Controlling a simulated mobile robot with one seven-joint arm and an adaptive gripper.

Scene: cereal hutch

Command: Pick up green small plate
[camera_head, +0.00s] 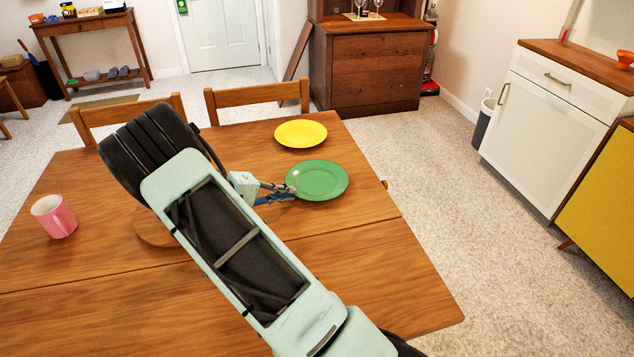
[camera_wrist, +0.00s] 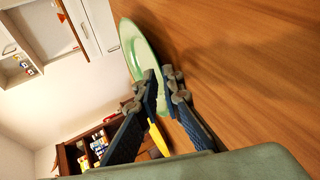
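The green small plate (camera_head: 318,181) lies on the wooden table, right of the table's middle. It also shows edge-on in the wrist view (camera_wrist: 133,48). My gripper (camera_head: 287,192) is at the plate's left rim, low over the table. In the wrist view my gripper's fingertips (camera_wrist: 159,74) are a small gap apart, one on the plate's upper side and one on the table side, with the rim near or between them. I cannot tell whether either finger touches it. The fingers hide part of the rim.
A yellow plate (camera_head: 301,133) lies just behind the green plate. A pink mug (camera_head: 54,216) stands at the left of the wooden table (camera_head: 400,285). Two chairs (camera_head: 258,94) stand along the far side. The table's right part is clear.

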